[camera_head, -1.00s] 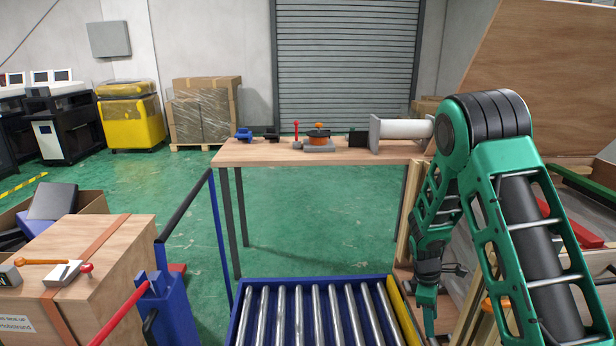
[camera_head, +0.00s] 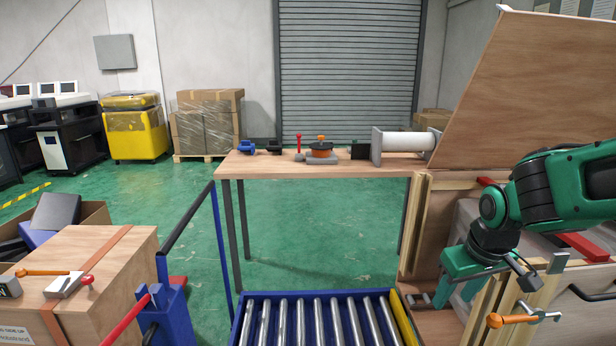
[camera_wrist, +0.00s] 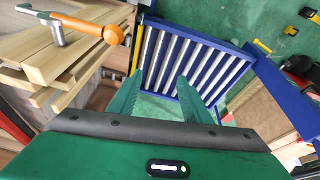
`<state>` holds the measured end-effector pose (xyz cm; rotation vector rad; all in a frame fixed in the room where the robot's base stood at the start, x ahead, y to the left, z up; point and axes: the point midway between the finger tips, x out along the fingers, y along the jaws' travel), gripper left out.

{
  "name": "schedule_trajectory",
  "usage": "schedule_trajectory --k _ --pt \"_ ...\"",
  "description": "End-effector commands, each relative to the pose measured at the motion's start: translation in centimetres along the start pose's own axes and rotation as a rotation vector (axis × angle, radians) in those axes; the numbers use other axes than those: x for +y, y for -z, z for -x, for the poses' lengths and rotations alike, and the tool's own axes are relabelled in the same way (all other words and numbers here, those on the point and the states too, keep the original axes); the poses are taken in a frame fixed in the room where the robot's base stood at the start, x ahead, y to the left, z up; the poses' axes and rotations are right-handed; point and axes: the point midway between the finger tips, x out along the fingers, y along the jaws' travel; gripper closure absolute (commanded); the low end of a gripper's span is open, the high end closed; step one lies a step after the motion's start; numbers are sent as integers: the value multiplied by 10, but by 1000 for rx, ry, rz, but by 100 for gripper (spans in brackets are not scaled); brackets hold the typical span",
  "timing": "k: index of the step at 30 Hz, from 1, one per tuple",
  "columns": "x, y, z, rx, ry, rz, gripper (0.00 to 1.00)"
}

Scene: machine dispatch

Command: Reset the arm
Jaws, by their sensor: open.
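My green arm reaches in from the right edge of the head view. My gripper (camera_head: 457,292) hangs at its end, beside the wooden crate at the right and to the right of the roller conveyor. In the wrist view my gripper's two green fingers (camera_wrist: 162,100) are spread apart with nothing between them. The conveyor's rollers show beyond the fingertips.
The blue-framed roller conveyor (camera_head: 240,325) lies at the bottom centre. An orange-handled clamp (camera_head: 512,318) is close to my gripper. A wooden table (camera_head: 290,170) with several tools stands at the back. A wooden box (camera_head: 110,275) is at the left. Green floor between is clear.

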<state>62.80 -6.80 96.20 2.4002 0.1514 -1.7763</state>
Motion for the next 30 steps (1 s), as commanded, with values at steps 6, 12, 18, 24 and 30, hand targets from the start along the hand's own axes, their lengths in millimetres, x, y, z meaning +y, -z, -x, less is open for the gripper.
schedule_trajectory --k 6,12,18,24,30 --pt "-11 -24 36 80 0 -144 56" --pt "30 -83 48 -22 -40 -349 56" --pt "64 -165 61 -199 -54 -588 56" --pt "68 -210 72 -300 -40 -723 56" --pt "68 -214 73 -310 -38 -735 56"
